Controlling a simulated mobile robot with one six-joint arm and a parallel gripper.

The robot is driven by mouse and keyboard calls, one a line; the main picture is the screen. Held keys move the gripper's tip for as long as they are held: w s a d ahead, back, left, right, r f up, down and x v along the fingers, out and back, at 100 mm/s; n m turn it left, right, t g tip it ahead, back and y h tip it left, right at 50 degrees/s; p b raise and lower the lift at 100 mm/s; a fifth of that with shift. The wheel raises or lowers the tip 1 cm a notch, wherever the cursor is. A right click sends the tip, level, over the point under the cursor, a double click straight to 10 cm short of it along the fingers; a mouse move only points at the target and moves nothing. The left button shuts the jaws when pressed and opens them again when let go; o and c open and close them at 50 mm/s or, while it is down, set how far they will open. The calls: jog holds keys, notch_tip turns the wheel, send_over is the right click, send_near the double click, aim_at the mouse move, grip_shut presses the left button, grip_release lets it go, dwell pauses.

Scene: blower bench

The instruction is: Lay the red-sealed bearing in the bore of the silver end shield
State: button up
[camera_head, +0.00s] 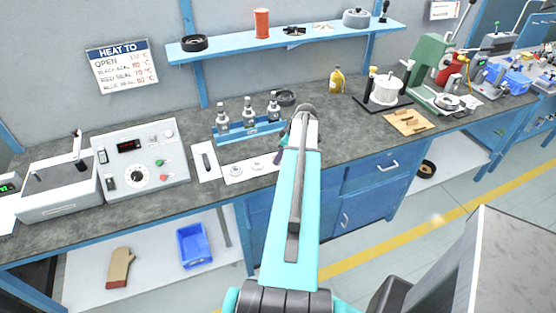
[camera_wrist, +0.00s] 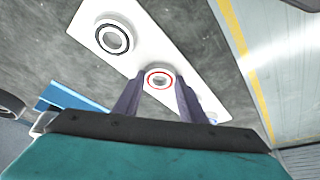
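The red-sealed bearing (camera_wrist: 159,79) lies on a white strip (camera_wrist: 146,62) in the wrist view, between my fingertips. My gripper (camera_wrist: 159,85) is open, with one dark finger on each side of the bearing; I cannot tell whether they touch it.
A black-sealed bearing (camera_wrist: 113,38) lies on the same strip, and a partly hidden one (camera_wrist: 208,117) lies beyond my right finger. A blue rack (camera_head: 250,130) with several bottle-like tools stands behind the strip. A heater control box (camera_head: 140,162) stands left. A wooden board (camera_head: 405,122) lies right.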

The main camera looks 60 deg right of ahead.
jog(key=shift+c, duration=0.7)
jog(key=shift+r, duration=0.2)
jog(key=shift+r+b, duration=1)
jog(key=shift+r, duration=0.4)
jog(key=s+d+r+b, duration=0.1)
jog(key=s+d+b, duration=0.1)
jog(key=s, duration=0.5)
jog(key=s+d+b, duration=0.1)
jog(key=s+b, duration=0.1)
jog(key=s, duration=0.6)
jog(key=shift+s+d+r+b, duration=0.3)
jog(key=shift+d+r+b, duration=0.05)
jog(key=shift+d+r, duration=0.05)
jog(key=shift+w, duration=0.1)
